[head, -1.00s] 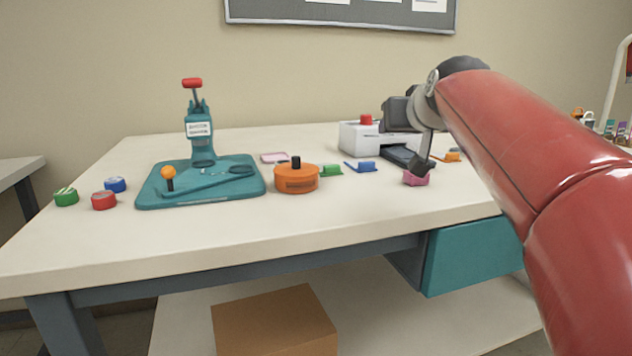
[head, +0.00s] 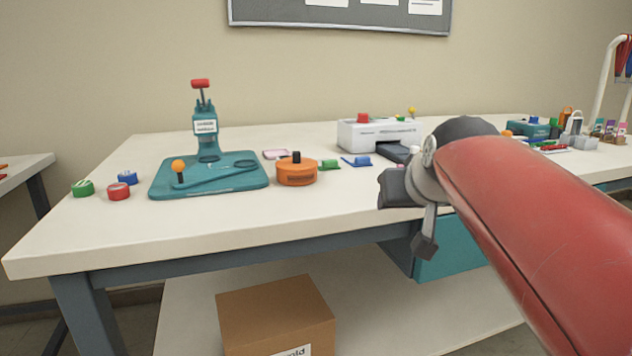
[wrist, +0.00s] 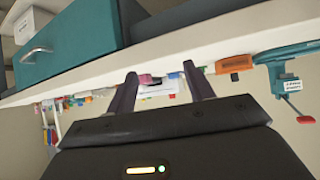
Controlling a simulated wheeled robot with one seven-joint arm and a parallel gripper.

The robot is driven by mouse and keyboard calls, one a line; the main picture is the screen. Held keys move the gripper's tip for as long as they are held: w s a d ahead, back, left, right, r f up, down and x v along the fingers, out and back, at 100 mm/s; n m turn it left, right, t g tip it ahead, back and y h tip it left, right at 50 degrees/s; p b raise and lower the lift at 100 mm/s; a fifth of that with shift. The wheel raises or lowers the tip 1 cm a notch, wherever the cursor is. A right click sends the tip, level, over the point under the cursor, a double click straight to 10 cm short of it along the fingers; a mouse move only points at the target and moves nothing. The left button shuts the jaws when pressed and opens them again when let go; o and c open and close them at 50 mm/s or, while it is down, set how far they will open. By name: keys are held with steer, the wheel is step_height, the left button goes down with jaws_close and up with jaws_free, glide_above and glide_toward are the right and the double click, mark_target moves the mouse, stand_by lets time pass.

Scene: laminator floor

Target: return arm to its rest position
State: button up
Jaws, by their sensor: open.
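My arm reaches in from the right of the head view. My gripper (head: 424,246) hangs in front of the table's front edge, by the teal drawer. In the wrist view, its two fingers (wrist: 162,72) stand apart with nothing gripped between them.
The white table (head: 330,215) carries a teal press (head: 206,130), an orange round container (head: 297,173) and a white laminator-like machine (head: 378,134). A teal drawer (head: 465,245) hangs below. A cardboard box (head: 275,315) sits on the lower shelf.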

steer(key=s+d+f+g, duration=0.1)
steer(key=s+f+g, duration=0.4)
steer(key=s+f, duration=1.6)
steer(key=shift+p, duration=0.4)
